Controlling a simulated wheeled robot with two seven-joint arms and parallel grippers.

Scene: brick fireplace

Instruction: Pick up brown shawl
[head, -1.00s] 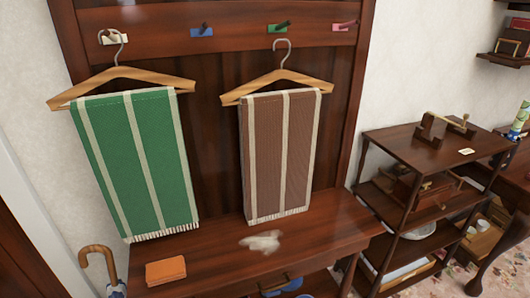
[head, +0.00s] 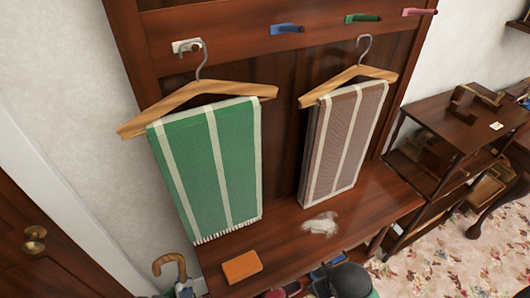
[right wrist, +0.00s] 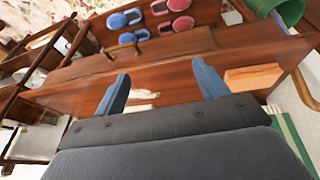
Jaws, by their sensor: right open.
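The brown shawl (head: 344,140) has pale stripes and hangs folded over a wooden hanger (head: 352,78). The hanger's metal hook is raised near the green peg (head: 363,18). The shawl's lower edge is close to the bench top; I cannot tell if it touches. My right gripper (right wrist: 160,68) is open and empty in the right wrist view, with its two blue fingers apart over the wooden bench. The brown shawl does not show in that view. My left gripper is not in view.
A green striped shawl (head: 213,165) hangs on another hanger to the left. The bench (head: 285,232) holds an orange folded cloth (head: 242,266) and a small whitish item (head: 320,224). A dark shelf (head: 450,125) stands right. Blue and red slippers (right wrist: 173,25) show in the right wrist view.

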